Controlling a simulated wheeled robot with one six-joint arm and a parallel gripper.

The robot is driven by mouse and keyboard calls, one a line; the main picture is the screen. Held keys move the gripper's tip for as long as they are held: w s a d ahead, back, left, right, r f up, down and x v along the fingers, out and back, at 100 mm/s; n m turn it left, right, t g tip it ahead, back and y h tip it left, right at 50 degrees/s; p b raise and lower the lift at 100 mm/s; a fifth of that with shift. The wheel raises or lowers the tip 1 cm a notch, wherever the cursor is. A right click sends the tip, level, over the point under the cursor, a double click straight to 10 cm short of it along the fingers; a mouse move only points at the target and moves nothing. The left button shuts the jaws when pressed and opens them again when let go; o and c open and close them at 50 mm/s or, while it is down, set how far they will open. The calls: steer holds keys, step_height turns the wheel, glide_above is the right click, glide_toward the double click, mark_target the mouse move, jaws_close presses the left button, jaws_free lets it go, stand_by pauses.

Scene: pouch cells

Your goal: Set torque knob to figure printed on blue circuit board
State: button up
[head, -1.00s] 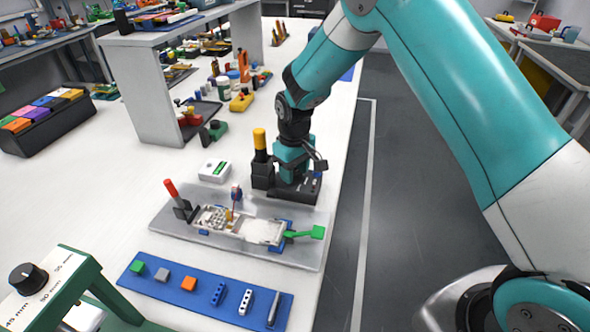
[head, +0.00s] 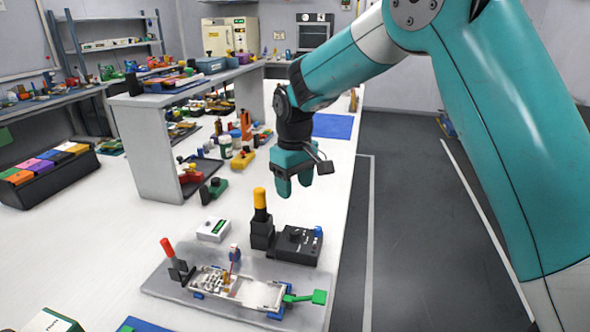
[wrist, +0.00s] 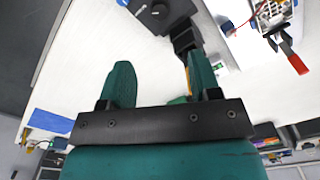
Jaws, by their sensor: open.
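A black box (head: 298,254) with a dark round knob (head: 295,234) on top stands on the white bench, behind the grey fixture plate. The knob also shows near the top of the wrist view (wrist: 158,12). Its setting is too small to read. My gripper (head: 291,190) is above and behind the box, fingers pointing down, apart from it. In the wrist view its green fingers are apart (wrist: 160,65) with nothing between them. I cannot make out a blue circuit board or a printed figure for certain; a small blue part (head: 318,231) sits at the box's right corner.
A yellow-handled driver (head: 260,198) stands in a black holder beside the box, close on its left. The fixture plate (head: 165,285) holds an assembly with red and green handles. A white device (head: 213,230) lies behind it. The bench's right edge is near the box.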

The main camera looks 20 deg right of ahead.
steer(key=shift+r, duration=2)
steer(key=s+a+r+n+y, duration=0.1)
steer(key=s+a+r+y, duration=0.1)
steer(key=s, duration=1.3)
steer(key=s+a+r+n+y+p, duration=0.1)
steer(key=s+a+r+y, duration=0.1)
steer(key=s, duration=1.4)
steer(key=shift+a+r, duration=0.15)
steer(key=shift+r, duration=0.55)
